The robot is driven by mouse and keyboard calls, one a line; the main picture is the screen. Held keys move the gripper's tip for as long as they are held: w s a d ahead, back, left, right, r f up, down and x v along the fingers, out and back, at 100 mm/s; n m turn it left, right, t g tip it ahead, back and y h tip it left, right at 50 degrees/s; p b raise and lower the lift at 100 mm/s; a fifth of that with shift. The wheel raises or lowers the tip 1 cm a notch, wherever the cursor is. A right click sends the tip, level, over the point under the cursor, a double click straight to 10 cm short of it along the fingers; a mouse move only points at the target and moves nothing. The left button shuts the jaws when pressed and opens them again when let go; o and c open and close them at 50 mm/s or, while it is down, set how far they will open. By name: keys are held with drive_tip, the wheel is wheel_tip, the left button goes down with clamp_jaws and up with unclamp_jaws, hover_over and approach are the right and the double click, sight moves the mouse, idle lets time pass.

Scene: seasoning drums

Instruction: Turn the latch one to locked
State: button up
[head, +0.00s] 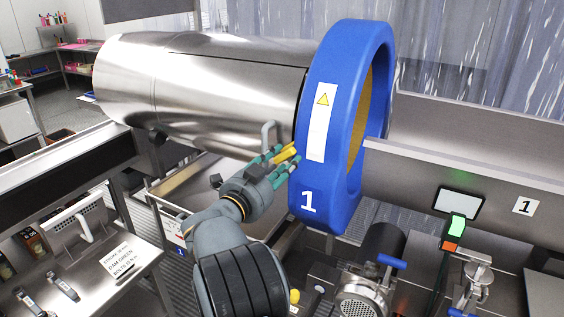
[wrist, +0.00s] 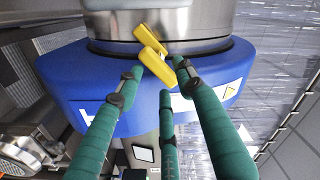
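The yellow latch (head: 286,153) is at the lower side of the steel drum, beside the blue ring (head: 345,120) marked 1. In the wrist view the latch has a yellow handle (wrist: 156,66) and a second yellow piece (wrist: 149,35) against the steel. My gripper (head: 283,163) has green fingers and is at the latch. In the wrist view my gripper (wrist: 156,80) is spread, with fingertips on both sides of the handle's near end and a third finger below. I cannot tell whether any finger touches it. The fingers partly hide the latch in the head view.
A grey bracket (head: 268,135) stands just left of the latch on the drum (head: 210,90). A motor (head: 362,295), a small screen (head: 458,204) and a green-lit indicator (head: 457,226) are at the lower right. A steel bench (head: 95,270) is at the lower left.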

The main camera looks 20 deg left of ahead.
clamp_jaws()
drive_tip(key=shift+f, duration=0.1)
drive_tip(key=m+b, duration=0.1)
drive_tip(key=b, duration=0.2)
idle(0.4)
drive_tip(key=shift+o, duration=1.2)
unclamp_jaws()
